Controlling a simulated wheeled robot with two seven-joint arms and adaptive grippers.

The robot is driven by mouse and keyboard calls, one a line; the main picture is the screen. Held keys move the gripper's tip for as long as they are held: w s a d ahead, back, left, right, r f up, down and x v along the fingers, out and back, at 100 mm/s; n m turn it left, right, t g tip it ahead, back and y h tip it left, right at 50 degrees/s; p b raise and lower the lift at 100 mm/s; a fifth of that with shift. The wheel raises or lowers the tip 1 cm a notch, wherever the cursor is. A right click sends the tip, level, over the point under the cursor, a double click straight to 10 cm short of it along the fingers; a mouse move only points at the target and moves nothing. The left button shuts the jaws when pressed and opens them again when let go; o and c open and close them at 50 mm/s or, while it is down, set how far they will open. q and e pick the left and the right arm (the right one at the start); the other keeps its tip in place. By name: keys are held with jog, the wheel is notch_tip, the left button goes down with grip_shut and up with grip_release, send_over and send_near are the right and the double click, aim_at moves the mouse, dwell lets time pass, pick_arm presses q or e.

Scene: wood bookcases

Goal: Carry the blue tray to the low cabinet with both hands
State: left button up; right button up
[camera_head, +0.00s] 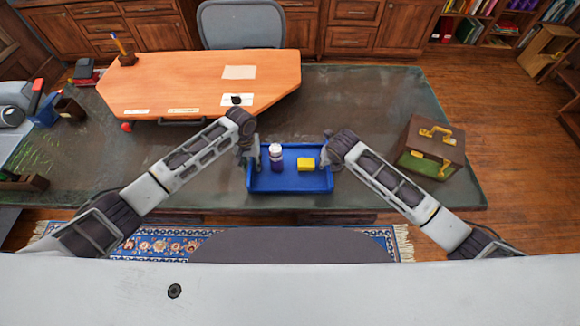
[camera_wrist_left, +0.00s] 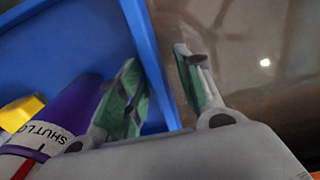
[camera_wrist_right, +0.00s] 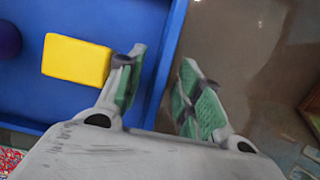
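The blue tray (camera_head: 290,184) sits on the dark desk near its front edge. It holds a purple bottle with a white cap (camera_head: 276,160) and a yellow block (camera_head: 306,164). My left gripper (camera_head: 250,157) is at the tray's left wall. In the left wrist view its fingers (camera_wrist_left: 160,88) are apart, on either side of the wall. My right gripper (camera_head: 328,155) is at the right wall; in the right wrist view its fingers (camera_wrist_right: 162,88) straddle it with a gap. Wooden cabinets (camera_head: 350,12) line the back; I cannot tell which is the low cabinet.
A brown box with yellow handles (camera_head: 432,148) stands on the desk (camera_head: 375,100), right of the tray. An orange wooden desktop (camera_head: 200,75) lies behind. A grey chair (camera_head: 241,24) stands beyond. Floor at right (camera_head: 500,110) is clear. A patterned rug (camera_head: 165,243) lies in front.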

pick_arm(q)
grip_shut()
pick_arm(e)
grip_shut()
